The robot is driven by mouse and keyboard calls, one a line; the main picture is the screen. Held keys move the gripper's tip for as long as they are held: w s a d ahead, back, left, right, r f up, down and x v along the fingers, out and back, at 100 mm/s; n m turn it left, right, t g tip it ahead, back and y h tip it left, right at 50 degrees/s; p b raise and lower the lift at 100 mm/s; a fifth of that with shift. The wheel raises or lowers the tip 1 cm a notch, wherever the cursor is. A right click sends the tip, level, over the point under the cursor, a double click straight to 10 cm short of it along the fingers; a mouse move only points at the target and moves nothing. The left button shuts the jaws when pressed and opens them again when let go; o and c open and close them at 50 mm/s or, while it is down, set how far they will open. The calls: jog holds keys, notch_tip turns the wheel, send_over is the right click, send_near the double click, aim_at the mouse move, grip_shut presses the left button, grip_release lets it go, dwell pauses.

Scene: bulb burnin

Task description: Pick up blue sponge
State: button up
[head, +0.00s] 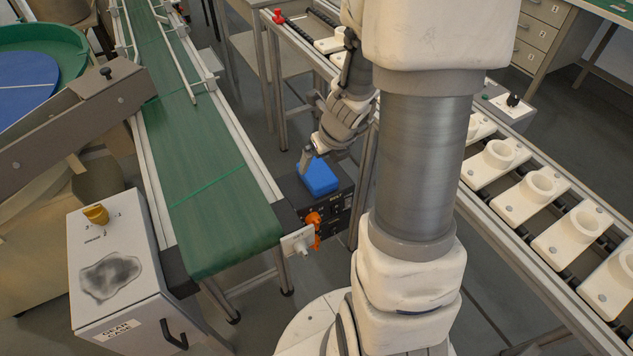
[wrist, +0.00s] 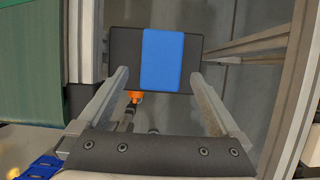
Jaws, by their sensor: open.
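The blue sponge (head: 318,177) lies on top of a dark control box (head: 341,196) beside the end of the green conveyor. In the wrist view the sponge (wrist: 162,60) is a blue block across the middle of the dark box top (wrist: 125,60). My gripper (wrist: 160,80) is open, with one finger on each side of the sponge in that view and a gap to both. Nothing is between the fingers' grip. In the head view my gripper (head: 306,160) is at the sponge's upper left; its far finger is hard to make out.
The green conveyor (head: 205,185) runs along the left. An orange knob (head: 313,219) and a white plate (head: 298,241) are on the box's front. A roller line with white fixtures (head: 540,188) is at right. A white cabinet (head: 108,265) with a yellow knob stands at front left.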

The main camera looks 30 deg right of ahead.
aim_at(316, 170)
jog(key=shift+w+d+b+x, duration=0.15)
jog(key=shift+b+x, duration=0.9)
jog(key=shift+x, duration=0.95)
jog(key=shift+w+d+b+x, duration=0.15)
jog(key=shift+b+x, duration=0.9)
jog(key=shift+x, duration=0.9)
jog(key=shift+a, duration=0.15)
jog(key=c, duration=1.2)
jog(key=shift+r, duration=0.1)
jog(key=shift+r+p, duration=0.55)
jog(key=shift+r, duration=0.05)
notch_tip(316, 170, up, 4)
jog(key=p, duration=0.2)
jog(key=shift+f+p, duration=0.25)
jog(key=shift+p, duration=0.1)
jog(key=s+d+r+p, duration=0.1)
jog(key=s+d+r, duration=0.1)
jog(key=s, duration=0.1)
jog(key=s+d+r, duration=0.2)
jog(key=d, duration=0.1)
jog(key=s+d+r+p, duration=0.1)
jog(key=s+d+r, duration=0.1)
jog(key=s+d, duration=0.1)
jog(key=shift+s+r+p, duration=0.2)
jog(key=shift+s+p, duration=0.1)
